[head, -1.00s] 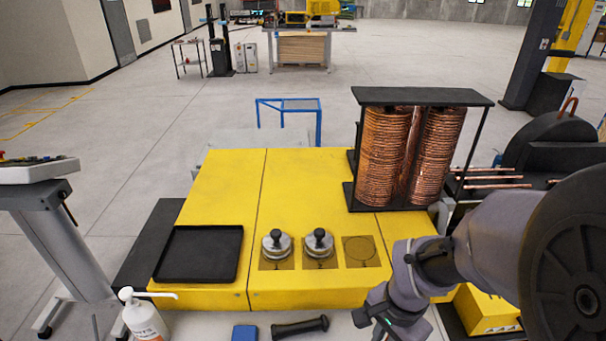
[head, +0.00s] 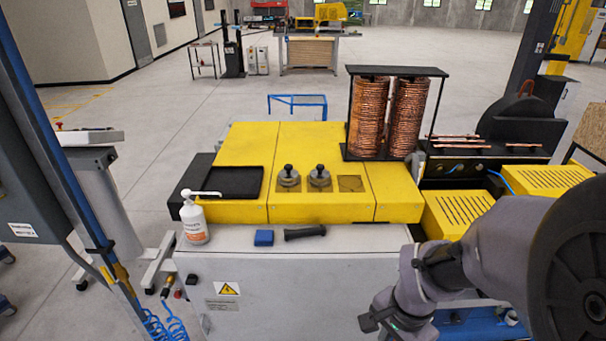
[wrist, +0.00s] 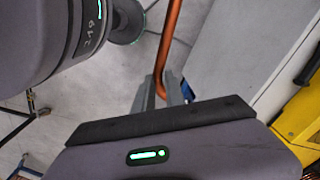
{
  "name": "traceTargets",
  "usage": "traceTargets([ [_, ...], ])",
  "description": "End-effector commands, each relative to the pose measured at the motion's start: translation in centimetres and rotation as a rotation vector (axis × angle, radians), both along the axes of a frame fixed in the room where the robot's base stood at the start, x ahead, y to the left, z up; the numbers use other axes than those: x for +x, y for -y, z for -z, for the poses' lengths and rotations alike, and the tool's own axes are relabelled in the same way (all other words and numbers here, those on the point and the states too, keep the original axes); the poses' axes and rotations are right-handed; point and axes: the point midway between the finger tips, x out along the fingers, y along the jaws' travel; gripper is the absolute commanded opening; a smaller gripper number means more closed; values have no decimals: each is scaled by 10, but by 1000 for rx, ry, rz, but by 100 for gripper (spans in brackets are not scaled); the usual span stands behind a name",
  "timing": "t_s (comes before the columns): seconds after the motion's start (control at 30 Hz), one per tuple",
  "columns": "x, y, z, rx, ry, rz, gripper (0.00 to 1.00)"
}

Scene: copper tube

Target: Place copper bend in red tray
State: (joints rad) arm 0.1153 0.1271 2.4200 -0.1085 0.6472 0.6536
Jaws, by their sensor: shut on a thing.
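In the wrist view, my gripper (wrist: 174,90) is shut on the copper bend (wrist: 169,45). The bend is a thin copper tube with a curve near the fingers; its straight part runs up out of the picture. Its far end is out of view. In the head view my arm is at the lower right, and the held bend cannot be made out there. I see no red tray in either view. A flat black tray (head: 235,182) lies at the left of the yellow machine top (head: 250,145).
A white cabinet (head: 300,290) stands in front of me, with a white bottle (head: 194,222), a blue block (head: 264,238) and a black handle (head: 305,232) on top. Copper coils (head: 368,115) stand behind. Copper tubes (head: 470,139) lie at the right. A blue-edged post is at the left.

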Motion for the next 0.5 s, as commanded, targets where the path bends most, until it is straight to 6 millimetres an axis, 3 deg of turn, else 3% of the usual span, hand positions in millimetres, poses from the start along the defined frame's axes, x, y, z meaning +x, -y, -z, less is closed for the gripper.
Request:
traceTargets([
  [0.03, 2, 0, 14, -1, -1, -19, 0],
  [0.27, 16, -3, 57, -3, -2, -151, 0],
  [0.5, 41, -9, 133, -5, -4, -387, 0],
])
